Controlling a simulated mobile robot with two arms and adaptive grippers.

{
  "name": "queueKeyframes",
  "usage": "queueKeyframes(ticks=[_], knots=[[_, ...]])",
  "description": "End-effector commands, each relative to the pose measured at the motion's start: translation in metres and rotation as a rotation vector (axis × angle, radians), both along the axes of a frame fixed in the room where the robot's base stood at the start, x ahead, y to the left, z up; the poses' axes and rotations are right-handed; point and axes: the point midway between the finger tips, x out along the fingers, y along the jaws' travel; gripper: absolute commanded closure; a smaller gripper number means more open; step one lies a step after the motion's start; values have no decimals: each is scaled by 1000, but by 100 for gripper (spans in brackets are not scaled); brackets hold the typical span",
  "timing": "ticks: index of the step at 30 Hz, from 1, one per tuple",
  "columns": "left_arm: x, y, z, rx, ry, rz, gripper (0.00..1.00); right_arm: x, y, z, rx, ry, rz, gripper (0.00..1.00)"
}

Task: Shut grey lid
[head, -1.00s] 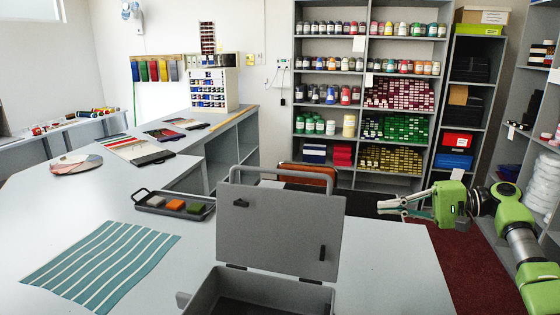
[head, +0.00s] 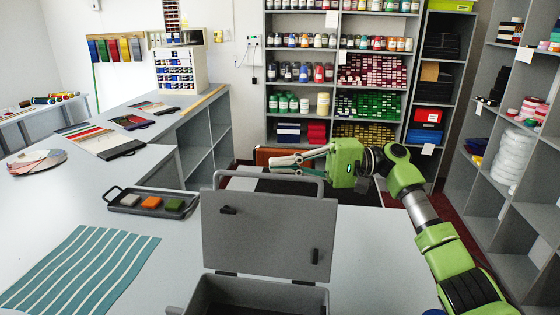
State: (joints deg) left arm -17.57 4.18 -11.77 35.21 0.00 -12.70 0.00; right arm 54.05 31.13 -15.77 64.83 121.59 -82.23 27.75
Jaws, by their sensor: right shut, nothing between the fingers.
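The grey lid (head: 265,232) stands upright and open on its hinges at the back of the grey box (head: 250,295). It has a handle loop (head: 268,174) along its top edge. The box's lower part runs out of the frame at the bottom. My right gripper (head: 285,164) is shut and empty. It points left, behind and just above the lid's top edge in the picture, close to the handle loop; I cannot tell whether it touches. My left gripper is not in view.
A dark tray (head: 122,205) with small coloured blocks lies left of the lid. A striped teal cloth (head: 85,268) lies at the front left. The counter right of the box (head: 370,265) is clear. Shelves (head: 345,17) stand behind.

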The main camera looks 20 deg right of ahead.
Motion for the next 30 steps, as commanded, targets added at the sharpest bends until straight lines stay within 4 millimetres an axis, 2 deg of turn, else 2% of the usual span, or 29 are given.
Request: queueKeyframes(ticks=[3, 5, 12, 24, 30], knots=[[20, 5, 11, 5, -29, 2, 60, -12, 4, 1, -3, 1, 0, 100], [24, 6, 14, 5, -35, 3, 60, -16, 6, 2, -3, 1, 0, 100], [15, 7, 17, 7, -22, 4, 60, -26, 10, 1, -1, 2, 0, 100], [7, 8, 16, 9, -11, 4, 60, -27, 11, 1, -1, -1, 0, 100], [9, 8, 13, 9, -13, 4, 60, -27, 26, 4, -16, -40, 1, 100]])
